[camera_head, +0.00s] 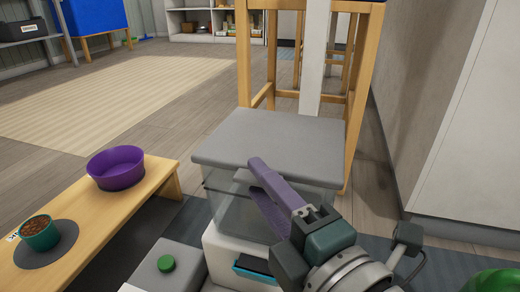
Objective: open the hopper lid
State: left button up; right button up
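The hopper is a clear bin (225,205) with a flat grey lid (245,138) on top. The lid lies level and looks closed. My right gripper (258,178), with purple fingers, reaches in from the lower right to the lid's front edge. Its fingers are apart, one overlapping the edge and one lower, in front of the clear wall. I cannot tell whether they touch the lid. The gripper hides the right part of the lid's front edge and of the bin. My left gripper is not in view.
A wooden stand (90,232) at left holds a purple bowl (116,170) and a green cup of brown pellets (40,234). A wooden-legged frame (244,60) stands right behind the hopper. A white cabinet (470,150) is at right. Open floor lies behind left.

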grip_shut()
dwell(1.3)
